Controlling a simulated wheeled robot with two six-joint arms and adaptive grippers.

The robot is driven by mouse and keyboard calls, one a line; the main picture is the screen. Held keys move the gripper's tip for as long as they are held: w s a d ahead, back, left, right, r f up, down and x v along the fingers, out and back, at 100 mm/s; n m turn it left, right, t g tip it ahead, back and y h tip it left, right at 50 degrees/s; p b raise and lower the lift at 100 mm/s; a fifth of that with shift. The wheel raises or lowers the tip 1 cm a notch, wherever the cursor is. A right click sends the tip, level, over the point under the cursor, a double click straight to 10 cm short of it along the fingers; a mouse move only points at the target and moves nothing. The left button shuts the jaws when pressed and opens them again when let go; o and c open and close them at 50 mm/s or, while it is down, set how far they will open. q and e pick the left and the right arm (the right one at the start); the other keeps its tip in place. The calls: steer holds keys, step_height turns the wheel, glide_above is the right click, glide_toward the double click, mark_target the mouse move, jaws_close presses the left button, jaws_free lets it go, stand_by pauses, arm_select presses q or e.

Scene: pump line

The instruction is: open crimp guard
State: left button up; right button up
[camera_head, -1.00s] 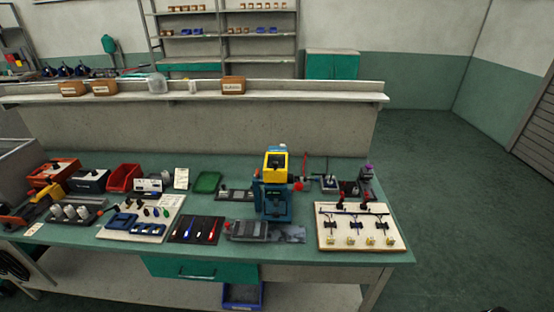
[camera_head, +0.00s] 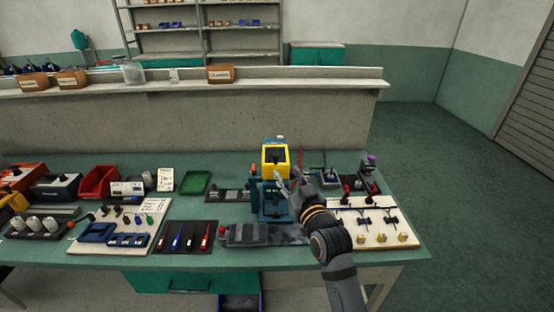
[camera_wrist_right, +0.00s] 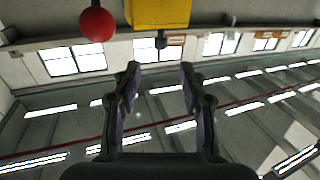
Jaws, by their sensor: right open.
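The crimp press (camera_head: 275,203) is a blue machine standing on the bench, with a yellow guard (camera_head: 267,165) framing a dark window on its upper front. The guard looks closed. My right gripper (camera_head: 287,181) is just in front of the press, at its right side near the guard's lower edge. In the right wrist view the open, empty fingers (camera_wrist_right: 160,78) point up toward the yellow guard (camera_wrist_right: 158,12). A black knob (camera_wrist_right: 161,43) sits under the guard, apart from the fingers. A red ball (camera_wrist_right: 97,24) is to the left. My left gripper is out of view.
A wiring board (camera_head: 375,231) lies right of the press, partly behind my right arm. A grey fixture (camera_head: 248,234) lies in front of the press. A tool mat (camera_head: 187,237) and a green tray (camera_head: 196,182) are to the left. A shelf ledge (camera_head: 320,87) runs behind.

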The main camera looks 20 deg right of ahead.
mark_target(277, 158)
steer(key=w+p, duration=0.2)
steer(key=w, duration=0.8)
steer(key=shift+a, duration=0.2)
steer(key=shift+w+f, duration=0.1)
steer(key=shift+w, duration=0.2)
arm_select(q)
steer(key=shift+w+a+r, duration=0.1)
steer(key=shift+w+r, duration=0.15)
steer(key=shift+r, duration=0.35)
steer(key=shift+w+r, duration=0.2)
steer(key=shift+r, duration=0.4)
arm_select(e)
jaws_close()
